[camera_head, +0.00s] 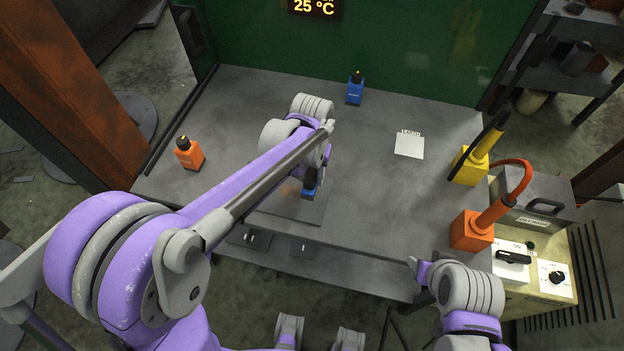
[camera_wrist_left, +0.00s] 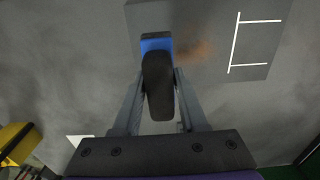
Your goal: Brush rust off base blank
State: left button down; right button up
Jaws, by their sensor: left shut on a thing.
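My left gripper (camera_wrist_left: 152,100) is shut on a brush with a black handle and a blue body (camera_wrist_left: 155,43). The brush's blue part also shows in the head view (camera_head: 309,187), under my left wrist. The base blank (camera_wrist_left: 216,66), a grey flat plate, lies on the table, with a brown rust patch (camera_wrist_left: 197,50) and white line marks on its right part. The brush's blue end is over the plate, just left of the rust; I cannot tell if it touches. In the head view my left arm hides much of the plate (camera_head: 297,208). My right gripper (camera_head: 418,270) is by the table's front right edge, its jaws unclear.
A white card (camera_head: 409,146) lies right of centre. Yellow (camera_head: 470,166) and orange (camera_head: 472,230) tool holders stand at the right edge.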

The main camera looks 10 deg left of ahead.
aim_at(312, 171)
pick_arm(q)
jog(key=shift+r+p, duration=0.75)
jog(key=shift+r, duration=0.85)
jog(key=shift+a+f, duration=0.1)
